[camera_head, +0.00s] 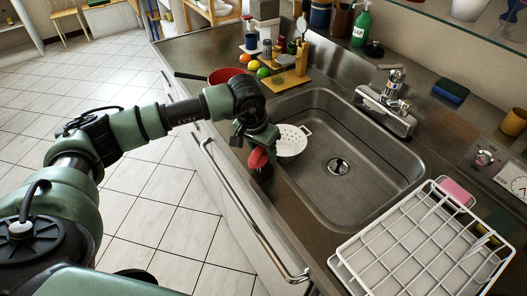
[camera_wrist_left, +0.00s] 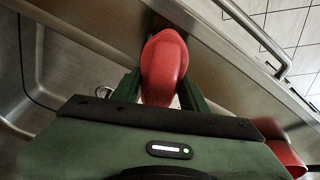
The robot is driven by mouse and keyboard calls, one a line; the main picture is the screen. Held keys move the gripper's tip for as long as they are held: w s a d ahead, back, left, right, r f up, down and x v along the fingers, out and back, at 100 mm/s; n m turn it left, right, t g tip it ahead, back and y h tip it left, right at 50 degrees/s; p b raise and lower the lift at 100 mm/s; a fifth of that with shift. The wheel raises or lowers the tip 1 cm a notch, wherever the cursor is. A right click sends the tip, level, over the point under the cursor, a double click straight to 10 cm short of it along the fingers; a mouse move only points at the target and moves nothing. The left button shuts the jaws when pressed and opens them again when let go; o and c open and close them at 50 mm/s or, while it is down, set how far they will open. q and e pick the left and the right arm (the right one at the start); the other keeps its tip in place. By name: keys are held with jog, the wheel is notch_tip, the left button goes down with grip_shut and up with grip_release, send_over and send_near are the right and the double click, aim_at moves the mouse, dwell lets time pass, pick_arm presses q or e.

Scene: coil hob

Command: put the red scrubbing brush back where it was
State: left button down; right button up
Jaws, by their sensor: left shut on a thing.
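The red scrubbing brush (camera_head: 258,158) is in my left gripper (camera_head: 263,148), over the counter strip at the near left edge of the sink. In the left wrist view the rounded red brush (camera_wrist_left: 165,65) sits between the two green fingers, which are shut on it. The brush's underside is dark in the head view, and I cannot tell whether it touches the counter. My right gripper is not in view.
The steel sink (camera_head: 350,185) lies right of the gripper, with a white colander (camera_head: 290,141) inside. A white dish rack (camera_head: 420,250) stands at the lower right. A red pan (camera_head: 228,75), fruit and a wooden board (camera_head: 285,82) are farther back. A rail (camera_head: 245,215) runs along the counter front.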

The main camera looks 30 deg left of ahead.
pick_arm(q)
jog(key=shift+f, duration=0.65)
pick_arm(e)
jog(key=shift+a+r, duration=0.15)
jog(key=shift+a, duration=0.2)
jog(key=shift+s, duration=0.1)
pick_arm(q)
jog(key=shift+f, duration=0.2)
jog(key=c, duration=0.8)
grip_release()
jog(key=shift+r, duration=0.1)
jog(key=shift+o, duration=0.2)
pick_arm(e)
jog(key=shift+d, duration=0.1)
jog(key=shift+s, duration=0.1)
